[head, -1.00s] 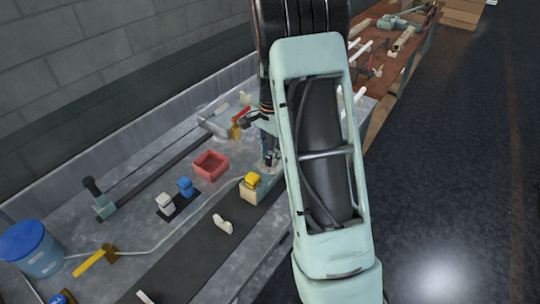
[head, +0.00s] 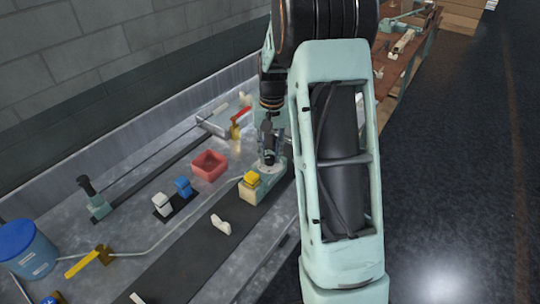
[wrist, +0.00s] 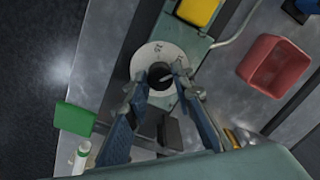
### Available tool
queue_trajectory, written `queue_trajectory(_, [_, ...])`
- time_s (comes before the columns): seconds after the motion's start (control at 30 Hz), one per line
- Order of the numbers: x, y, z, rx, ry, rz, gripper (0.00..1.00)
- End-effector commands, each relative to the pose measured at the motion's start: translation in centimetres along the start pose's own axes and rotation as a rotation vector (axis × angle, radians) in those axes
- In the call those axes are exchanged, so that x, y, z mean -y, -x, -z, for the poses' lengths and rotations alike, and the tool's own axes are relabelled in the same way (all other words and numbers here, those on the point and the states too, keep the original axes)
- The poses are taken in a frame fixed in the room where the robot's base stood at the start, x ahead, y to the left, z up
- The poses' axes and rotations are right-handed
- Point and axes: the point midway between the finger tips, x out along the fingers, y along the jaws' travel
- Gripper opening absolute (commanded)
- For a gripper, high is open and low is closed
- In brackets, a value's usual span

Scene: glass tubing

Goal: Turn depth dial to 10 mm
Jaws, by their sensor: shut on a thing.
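The depth dial is a white round face with a black knob (wrist: 159,74) at its centre, in the upper middle of the wrist view. Markings on the white face (wrist: 146,53) are too small to read. My gripper (wrist: 160,80) is shut on the knob, with one fingertip on either side. In the head view my gripper (head: 268,150) points down at the pale green fixture beside the yellow block, and my arm hides part of it. The dial is not clear in the head view.
A yellow block (head: 251,180) sits on the same fixture, close to my gripper. In the wrist view a green block (wrist: 74,117) lies at left.

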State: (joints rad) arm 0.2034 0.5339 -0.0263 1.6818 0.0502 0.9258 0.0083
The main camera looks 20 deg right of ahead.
Motion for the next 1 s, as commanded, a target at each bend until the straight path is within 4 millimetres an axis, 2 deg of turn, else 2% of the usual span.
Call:
queue_trajectory(0.4, [-0.04, 0.04, 0.06, 0.003, 0.157, -0.001, 0.00])
queue_trajectory(0.9, [-0.03, 0.07, 0.07, 0.003, 0.171, -0.001, 0.00])
queue_trajectory(0.93, [-0.03, 0.07, 0.07, 0.003, 0.171, -0.001, 0.26])
queue_trajectory(1.0, [-0.02, 0.07, 0.07, 0.003, 0.171, -0.001, 0.33])
